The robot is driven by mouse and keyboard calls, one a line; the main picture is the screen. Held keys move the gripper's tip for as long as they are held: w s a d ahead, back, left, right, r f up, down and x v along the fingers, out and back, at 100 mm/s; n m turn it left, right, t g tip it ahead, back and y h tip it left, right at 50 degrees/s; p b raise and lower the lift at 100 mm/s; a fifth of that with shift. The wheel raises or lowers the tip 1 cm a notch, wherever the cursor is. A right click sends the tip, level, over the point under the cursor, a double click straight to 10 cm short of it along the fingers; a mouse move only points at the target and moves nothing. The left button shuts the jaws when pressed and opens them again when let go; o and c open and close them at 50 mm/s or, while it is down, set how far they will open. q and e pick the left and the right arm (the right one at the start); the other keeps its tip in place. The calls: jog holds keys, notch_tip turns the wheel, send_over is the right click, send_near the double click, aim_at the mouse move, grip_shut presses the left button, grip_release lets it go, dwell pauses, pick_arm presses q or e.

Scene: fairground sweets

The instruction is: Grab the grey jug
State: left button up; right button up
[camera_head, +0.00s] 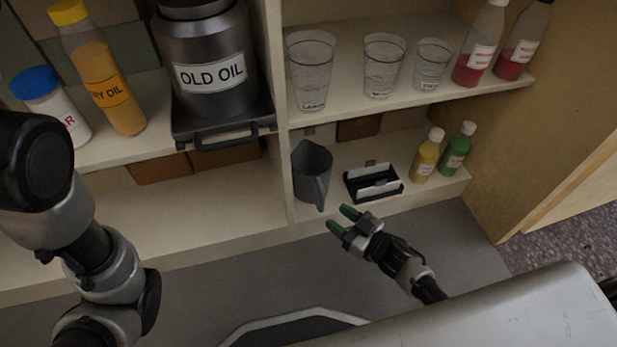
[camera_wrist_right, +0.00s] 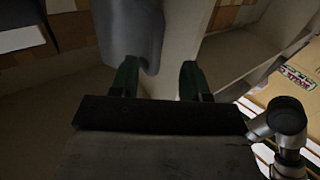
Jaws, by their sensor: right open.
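The grey jug (camera_head: 312,172) stands on the lower shelf, just right of the upright divider, with its handle side toward the shelf's front edge. My right gripper (camera_head: 341,219) is open and empty, in front of the shelf, a little right of and below the jug. In the right wrist view the jug (camera_wrist_right: 130,32) shows at the top, close to the left fingertip; I cannot tell if they touch. The space between the fingertips (camera_wrist_right: 160,78) shows the pale divider. My left arm comes in at the left of the head view, but its gripper is out of view.
A black caddy (camera_head: 372,182) stands right of the jug, with a yellow bottle (camera_head: 425,158) and a green bottle (camera_head: 456,150) beyond it. Glass cups (camera_head: 311,75) stand on the shelf above. The lower shelf left of the divider (camera_head: 210,205) has free room.

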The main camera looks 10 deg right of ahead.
aim_at(321, 203)
jog(key=shift+w+a+f, duration=0.1)
jog(key=shift+w+a, duration=0.35)
jog(key=shift+w, duration=0.15)
jog(key=b+x, duration=0.4)
jog(key=x, duration=0.1)
jog(key=shift+w+d, duration=0.2)
grip_shut()
